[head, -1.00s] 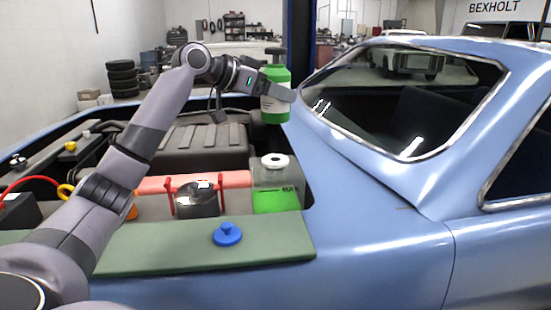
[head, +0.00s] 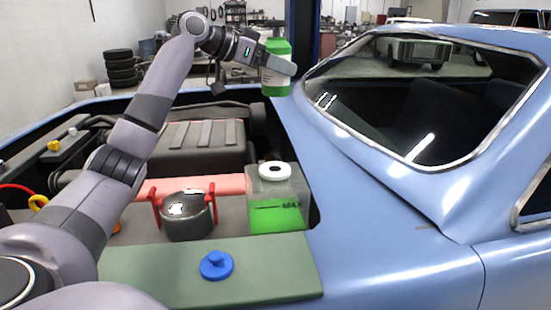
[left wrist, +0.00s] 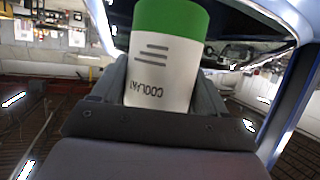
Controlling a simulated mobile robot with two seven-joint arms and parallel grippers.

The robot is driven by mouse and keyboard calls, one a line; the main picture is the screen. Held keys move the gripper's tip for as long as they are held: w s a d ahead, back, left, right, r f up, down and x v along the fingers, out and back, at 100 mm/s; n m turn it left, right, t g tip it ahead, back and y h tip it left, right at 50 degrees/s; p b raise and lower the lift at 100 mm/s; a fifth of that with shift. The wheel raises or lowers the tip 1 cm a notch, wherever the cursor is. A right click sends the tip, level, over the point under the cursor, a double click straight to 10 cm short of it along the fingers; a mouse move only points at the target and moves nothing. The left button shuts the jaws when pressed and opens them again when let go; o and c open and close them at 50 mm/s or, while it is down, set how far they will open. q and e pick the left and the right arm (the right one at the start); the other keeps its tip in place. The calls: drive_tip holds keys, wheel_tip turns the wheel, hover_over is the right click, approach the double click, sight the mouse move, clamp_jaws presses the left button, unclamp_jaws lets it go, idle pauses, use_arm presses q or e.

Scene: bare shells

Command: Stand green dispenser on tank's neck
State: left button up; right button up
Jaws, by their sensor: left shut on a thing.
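My right gripper is not in view.
A blue cap (head: 216,265) lies on the green mat (head: 290,262) in front of the tank. A dark pot-like canister (head: 187,214) in a red bracket stands left of the tank. The blue car body (head: 380,230) rises at the right.

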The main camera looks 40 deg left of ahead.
use_arm(q)
drive_tip(key=shift+f+b, duration=1.3)
drive_tip(key=shift+f, duration=8.3)
drive_tip(key=o, duration=1)
drive_tip(key=shift+s+f, duration=0.1)
drive_tip(key=shift+f, duration=0.1)
drive_tip(key=o, duration=0.4)
drive_tip(key=shift+r, duration=0.1)
